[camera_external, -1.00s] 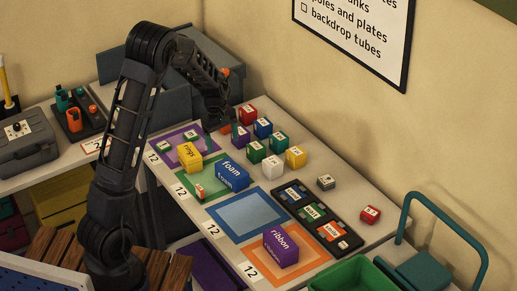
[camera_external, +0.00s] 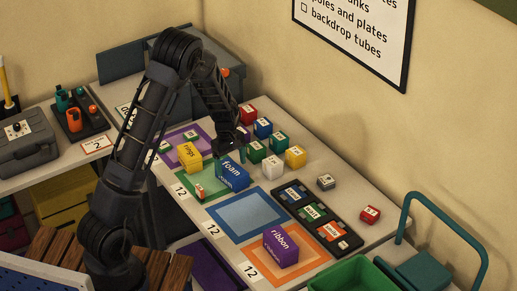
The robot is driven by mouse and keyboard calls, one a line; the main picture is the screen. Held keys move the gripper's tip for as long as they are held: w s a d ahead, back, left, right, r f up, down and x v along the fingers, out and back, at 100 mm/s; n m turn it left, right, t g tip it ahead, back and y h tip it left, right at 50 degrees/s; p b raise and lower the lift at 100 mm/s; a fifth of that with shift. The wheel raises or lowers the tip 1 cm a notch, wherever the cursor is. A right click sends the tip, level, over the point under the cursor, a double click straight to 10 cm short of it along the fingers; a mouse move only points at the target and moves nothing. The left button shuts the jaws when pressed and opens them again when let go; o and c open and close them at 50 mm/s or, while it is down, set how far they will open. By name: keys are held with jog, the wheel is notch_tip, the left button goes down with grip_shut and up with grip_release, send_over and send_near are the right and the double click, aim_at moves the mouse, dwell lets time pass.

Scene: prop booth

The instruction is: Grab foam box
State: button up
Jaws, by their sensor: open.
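The foam box (camera_external: 234,176) is blue with white lettering. It stands on the table on the green-bordered mat (camera_external: 211,193), right of the yellow rings box (camera_external: 190,156). My gripper (camera_external: 229,154) points down just above and behind the foam box's upper left part. It is open, and nothing shows between its fingers. The fingertips are small and dark, so I cannot tell whether they touch the box.
Several small coloured cubes (camera_external: 273,167) stand close behind and right of the foam box. The blue-bordered mat (camera_external: 246,214) is bare. A purple ribbon box (camera_external: 281,246) stands on the orange mat (camera_external: 257,262). A black tray (camera_external: 333,236) lies to the right.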

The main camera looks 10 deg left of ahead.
aim_at(232, 168)
jog(key=f, duration=0.4)
jog(key=shift+s+d+f, duration=0.15)
jog(key=shift+s+d, duration=0.1)
jog(key=shift+d, duration=0.05)
jog(key=shift+c, duration=0.4)
jog(key=c, duration=1.1)
